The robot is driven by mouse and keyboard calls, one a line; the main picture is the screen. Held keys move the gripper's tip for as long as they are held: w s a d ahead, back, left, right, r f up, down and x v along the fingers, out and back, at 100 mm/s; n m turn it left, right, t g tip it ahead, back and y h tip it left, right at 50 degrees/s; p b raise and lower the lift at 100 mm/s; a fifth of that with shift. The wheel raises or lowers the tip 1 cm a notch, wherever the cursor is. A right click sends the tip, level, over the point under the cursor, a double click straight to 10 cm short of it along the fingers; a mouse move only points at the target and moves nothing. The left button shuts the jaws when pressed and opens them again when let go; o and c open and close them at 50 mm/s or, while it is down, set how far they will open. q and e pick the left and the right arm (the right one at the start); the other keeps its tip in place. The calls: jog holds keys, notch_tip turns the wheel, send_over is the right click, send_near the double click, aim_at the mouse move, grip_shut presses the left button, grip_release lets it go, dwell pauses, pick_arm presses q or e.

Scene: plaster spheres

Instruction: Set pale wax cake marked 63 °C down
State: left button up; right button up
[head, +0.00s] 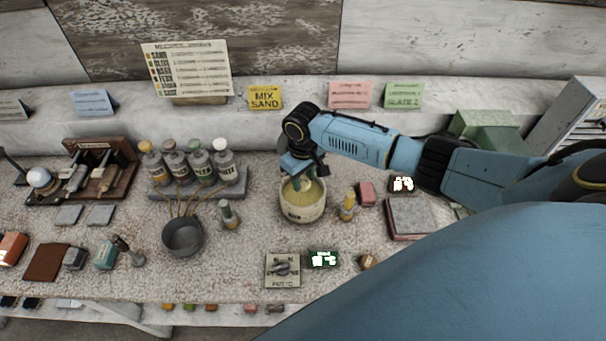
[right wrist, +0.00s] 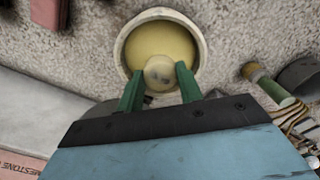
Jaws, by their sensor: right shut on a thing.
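The pale wax cake (right wrist: 159,72) is a small round disc with a dark mark on its face, too small to read. My right gripper (right wrist: 160,76) is shut on it, with one green finger on each side. In the right wrist view the cake is in front of the yellow contents of a round cream pot (right wrist: 123,42). In the head view my right gripper (head: 304,178) reaches down over the same pot (head: 303,213), and the cake is mostly hidden by the fingers. I cannot tell whether the cake touches the contents. My left gripper is not in view.
A dark pot (head: 182,238) with sticks and a green-topped vial (head: 228,214) stand left of the cream pot. A yellow vial (head: 348,207) stands close on its right. A dial plate (head: 283,269) lies in front. Bottles (head: 199,163) stand in a rack behind left.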

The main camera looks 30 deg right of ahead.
dwell(0.7)
jog(key=shift+p, duration=0.4)
jog(key=shift+p, duration=0.35)
jog(key=shift+f+b, duration=1.1)
jog(key=shift+f, duration=0.8)
dwell(0.8)
jog(key=o, duration=1)
jog(key=shift+o, duration=0.2)
jog(key=shift+r, duration=0.1)
jog(key=shift+r+p, duration=1.05)
jog(key=shift+p, duration=0.25)
jog(key=shift+r+p, duration=0.55)
jog(key=shift+r, duration=0.3)
